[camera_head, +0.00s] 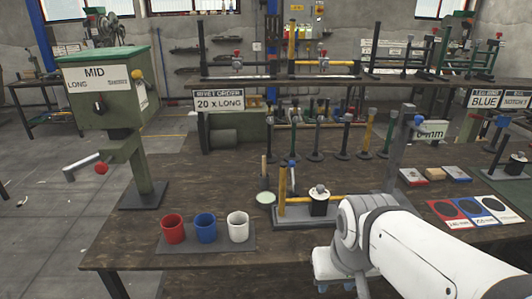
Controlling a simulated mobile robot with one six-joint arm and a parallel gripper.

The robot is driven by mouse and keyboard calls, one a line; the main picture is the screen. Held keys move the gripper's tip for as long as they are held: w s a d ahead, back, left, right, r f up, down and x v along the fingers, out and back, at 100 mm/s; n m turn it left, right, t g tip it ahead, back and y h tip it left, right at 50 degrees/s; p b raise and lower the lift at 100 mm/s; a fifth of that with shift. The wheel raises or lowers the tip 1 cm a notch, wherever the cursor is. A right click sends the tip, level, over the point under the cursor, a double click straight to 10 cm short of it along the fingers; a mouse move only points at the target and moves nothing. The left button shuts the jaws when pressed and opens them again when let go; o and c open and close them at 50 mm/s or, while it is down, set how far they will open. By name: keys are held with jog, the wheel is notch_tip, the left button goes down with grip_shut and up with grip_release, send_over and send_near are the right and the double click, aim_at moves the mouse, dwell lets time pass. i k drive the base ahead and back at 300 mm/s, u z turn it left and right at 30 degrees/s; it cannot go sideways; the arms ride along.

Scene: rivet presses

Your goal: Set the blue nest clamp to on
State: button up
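I cannot tell for certain which part is the blue nest clamp. A small blue-tipped lever (291,166) stands upright by the yellow post of a low fixture (325,212) near the table's middle. A blue knob (418,122) shows on the tall grey post to its right. A sign reading BLUE (485,100) stands at the far right, above another fixture (515,167). My white arm comes in from the lower right, in front of the near fixture, and hides part of it.
A red cup (172,229), blue cup (205,228) and white cup (238,226) stand on a dark tray at front left. A green press (105,95) marked MID stands left. Several posts stand behind the near fixture. Coloured cards (448,211) lie at right.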

aim_at(291, 164)
jog(key=z, duration=0.05)
jog(key=i, duration=1)
jog(key=u, duration=0.05)
